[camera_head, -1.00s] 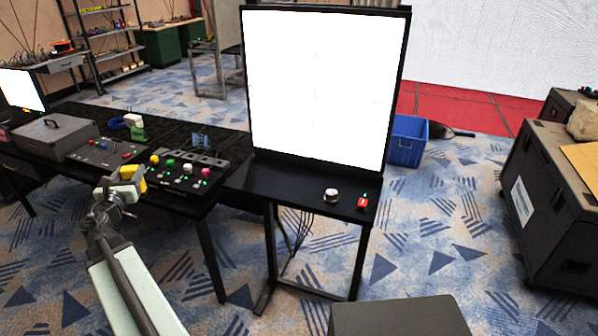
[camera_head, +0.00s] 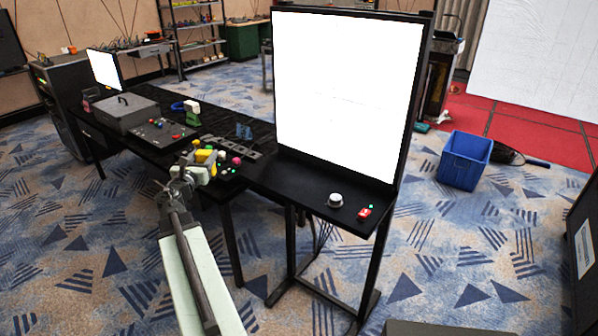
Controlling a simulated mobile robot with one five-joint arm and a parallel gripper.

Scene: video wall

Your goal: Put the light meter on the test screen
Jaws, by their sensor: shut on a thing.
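The test screen (camera_head: 345,95) is a large blank white panel in a black frame, standing upright at the back of a black stand. My gripper (camera_head: 197,168) is at the centre left, in front of the control panel on the long black table and left of the screen. It is shut on a small yellow object (camera_head: 204,157), which seems to be the light meter. The gripper and the knobs behind it hide part of its outline. It is held clear of the screen.
The stand's ledge (camera_head: 300,182) bears a white round knob (camera_head: 335,200) and a red switch (camera_head: 364,212). The long table holds a grey case (camera_head: 122,113) and a button panel (camera_head: 162,133). A blue bin (camera_head: 465,160) stands on the floor at right. Carpet in front is open.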

